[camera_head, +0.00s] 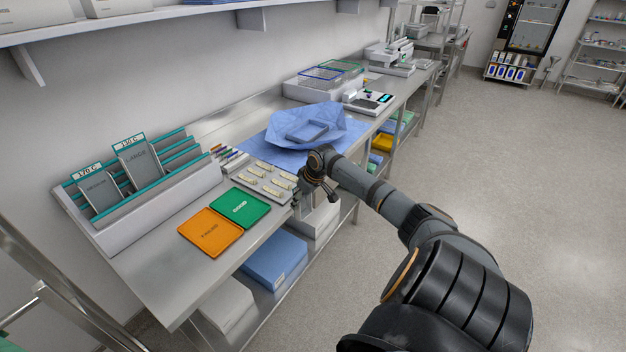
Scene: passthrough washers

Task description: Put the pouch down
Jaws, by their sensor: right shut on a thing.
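My right gripper (306,194) points down at the front edge of the steel bench, just right of the tray of small pale pieces. It is shut on the pouch, which is mostly hidden by the gripper and hard to make out. A green mat (240,207) and an orange mat (210,232) lie side by side on the bench, left of the gripper. Both carry printed words too small to read surely. My left gripper is not in view.
A white rack (165,205) with teal-edged slots holds grey packets and temperature labels at the left. The tray (262,182) of small pieces lies behind the green mat. A blue wrap (275,140) with a grey tray (306,131) is farther back. The bench front-left (165,290) is bare.

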